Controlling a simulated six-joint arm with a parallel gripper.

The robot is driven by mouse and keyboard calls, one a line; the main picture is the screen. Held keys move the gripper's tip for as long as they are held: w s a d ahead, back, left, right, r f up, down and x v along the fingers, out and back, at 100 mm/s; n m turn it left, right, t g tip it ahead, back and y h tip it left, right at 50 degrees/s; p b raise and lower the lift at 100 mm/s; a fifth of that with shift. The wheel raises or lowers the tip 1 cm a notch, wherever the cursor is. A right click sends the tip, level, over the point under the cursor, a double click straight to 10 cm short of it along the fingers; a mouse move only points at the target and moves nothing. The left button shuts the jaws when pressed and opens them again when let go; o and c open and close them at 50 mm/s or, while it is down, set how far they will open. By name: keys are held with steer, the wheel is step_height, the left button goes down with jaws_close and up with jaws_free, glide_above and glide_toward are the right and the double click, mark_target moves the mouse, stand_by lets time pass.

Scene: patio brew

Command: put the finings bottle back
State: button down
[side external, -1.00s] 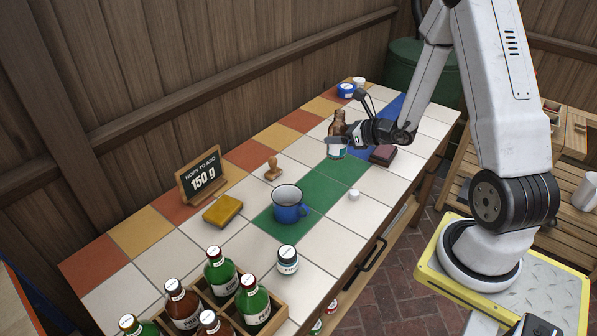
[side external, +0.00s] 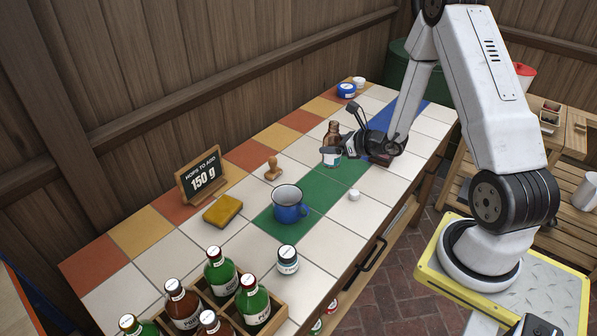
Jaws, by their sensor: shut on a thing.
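The finings bottle appears to be the small brown bottle (side external: 333,131) with a pale label, upright at the far end of the tiled counter. My gripper (side external: 341,150) reaches in from the right and is shut on it around its middle. The bottle's base is at or just above the tiles, near the far edge of the green tiles; I cannot tell whether it touches. A small white cap (side external: 354,195) lies on the counter nearer the front edge.
A blue mug (side external: 290,205) stands on the green tiles (side external: 331,180). A wooden stamp (side external: 272,168), yellow sponge (side external: 223,210), sign (side external: 202,178) and white jar (side external: 288,260) stand nearer. A bottle crate (side external: 275,310) is at the front; blue tins (side external: 346,89) are at the back.

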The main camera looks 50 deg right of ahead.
steer(key=w+d+f, duration=0.4)
steer(key=w+f, duration=0.4)
steer(key=w, duration=0.3)
steer(key=shift+f, duration=0.2)
steer(key=shift+f, duration=0.15)
steer(key=shift+w+d+f, duration=0.1)
steer(key=shift+w+f, duration=0.05)
steer(key=shift+f, duration=1.55)
steer(key=shift+f, duration=0.1)
jaws_free()
